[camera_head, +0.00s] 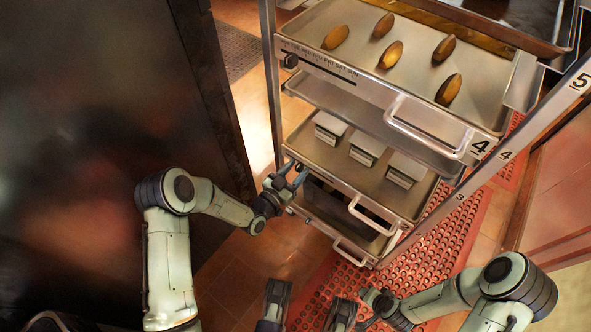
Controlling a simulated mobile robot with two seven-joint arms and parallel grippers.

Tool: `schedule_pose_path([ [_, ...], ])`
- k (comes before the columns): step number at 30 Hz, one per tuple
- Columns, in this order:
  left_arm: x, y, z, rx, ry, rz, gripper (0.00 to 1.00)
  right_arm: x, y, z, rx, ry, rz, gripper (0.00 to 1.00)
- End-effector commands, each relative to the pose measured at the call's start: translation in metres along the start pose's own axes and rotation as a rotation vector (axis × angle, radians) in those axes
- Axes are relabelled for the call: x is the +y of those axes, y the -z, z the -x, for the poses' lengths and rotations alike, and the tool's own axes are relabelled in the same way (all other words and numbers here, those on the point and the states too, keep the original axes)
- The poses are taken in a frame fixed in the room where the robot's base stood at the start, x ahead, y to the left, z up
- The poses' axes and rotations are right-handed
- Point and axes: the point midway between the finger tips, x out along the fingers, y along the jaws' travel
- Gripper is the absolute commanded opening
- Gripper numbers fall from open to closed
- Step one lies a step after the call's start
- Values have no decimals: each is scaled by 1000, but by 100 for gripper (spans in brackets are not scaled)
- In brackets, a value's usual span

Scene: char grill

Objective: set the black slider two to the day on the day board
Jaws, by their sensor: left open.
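A day board with small day letters runs along the front of the top tray (350,78). A black slider (291,61) sits at the left end of its dark slot. Another small dark knob (307,219) shows on the front of a lower tray. I cannot tell which is slider two. My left gripper (294,174) is open, with its fingers at the left front corner of the middle tray (325,178). It hides part of that front, and I cannot tell whether it touches it. My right gripper (372,298) is low at the bottom, its fingers unclear.
Several brown oval loaves (390,54) lie on the top tray. White boxes (366,148) stand on the middle tray. Metal handles (372,212) stick out at the front, and a numbered rack post (505,155) rises at right. A dark panel (100,90) fills the left. A red perforated mat covers some floor.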

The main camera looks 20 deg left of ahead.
Motion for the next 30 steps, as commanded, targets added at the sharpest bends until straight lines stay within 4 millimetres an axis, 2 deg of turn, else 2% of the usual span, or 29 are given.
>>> schedule_pose_path([
  [4, 0, 0, 8, -1, 0, 0, 47, -1, -2, 2, -6, 1, 0, 43],
  [7, 0, 1, 23, -2, 1, 1, 47, -2, -6, 7, -18, 2, 2, 43],
  [15, 0, 1, 84, -4, 2, 3, 47, -7, -21, 20, -66, 6, 5, 43],
  [21, -1, 0, 119, -2, 2, 1, 47, -8, -29, 26, -91, 7, 7, 43],
  [25, 0, 0, 130, -1, 0, 0, 47, -9, -32, 27, -99, 8, 8, 43],
  [30, 0, 0, 134, 0, 0, 0, 47, -9, -32, 27, -102, 8, 8, 43],
])
